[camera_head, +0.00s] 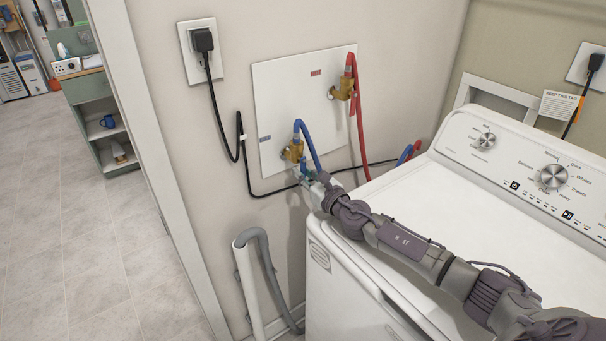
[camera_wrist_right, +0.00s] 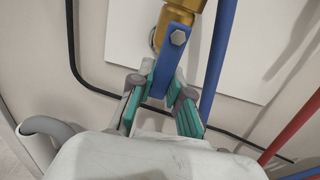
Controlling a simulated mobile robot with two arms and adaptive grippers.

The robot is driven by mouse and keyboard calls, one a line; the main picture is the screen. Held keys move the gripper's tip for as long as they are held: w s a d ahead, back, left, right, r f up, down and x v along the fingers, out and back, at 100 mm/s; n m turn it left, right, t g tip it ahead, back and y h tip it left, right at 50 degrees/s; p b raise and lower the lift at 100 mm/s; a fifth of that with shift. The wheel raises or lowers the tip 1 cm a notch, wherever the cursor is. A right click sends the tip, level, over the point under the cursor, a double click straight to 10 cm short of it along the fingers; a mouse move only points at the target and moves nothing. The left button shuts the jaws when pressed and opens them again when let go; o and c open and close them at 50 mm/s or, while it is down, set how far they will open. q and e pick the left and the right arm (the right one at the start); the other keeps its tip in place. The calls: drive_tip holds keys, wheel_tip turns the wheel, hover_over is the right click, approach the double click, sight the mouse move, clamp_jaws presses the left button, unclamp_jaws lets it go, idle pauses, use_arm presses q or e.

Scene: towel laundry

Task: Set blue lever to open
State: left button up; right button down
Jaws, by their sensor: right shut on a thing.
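The blue lever (camera_wrist_right: 171,63) is a flat bar with a bolt at its upper end, attached to the brass valve (camera_wrist_right: 186,8). In the wrist view it runs down from the valve in between the teal finger pads of my right gripper (camera_wrist_right: 167,92). The right gripper is shut on the lever's lower end. In the head view the right gripper (camera_head: 309,178) is just below the brass valve (camera_head: 293,152) on the wall panel. There the lever is mostly hidden by the gripper. My left gripper is in neither view.
A blue hose (camera_head: 310,143) runs down beside the valve, close to the gripper. A red hose (camera_head: 358,118) hangs from a second brass valve (camera_head: 344,88). A black cable (camera_head: 275,192) crosses the wall behind. The white washer (camera_head: 440,220) stands under my right arm.

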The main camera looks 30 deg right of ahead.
drive_tip(key=shift+r, duration=0.1)
drive_tip(key=c, duration=1.1)
unclamp_jaws()
drive_tip(key=s, duration=0.4)
drive_tip(key=s+d, duration=0.1)
drive_tip(key=s, duration=0.7)
drive_tip(key=shift+d, duration=0.35)
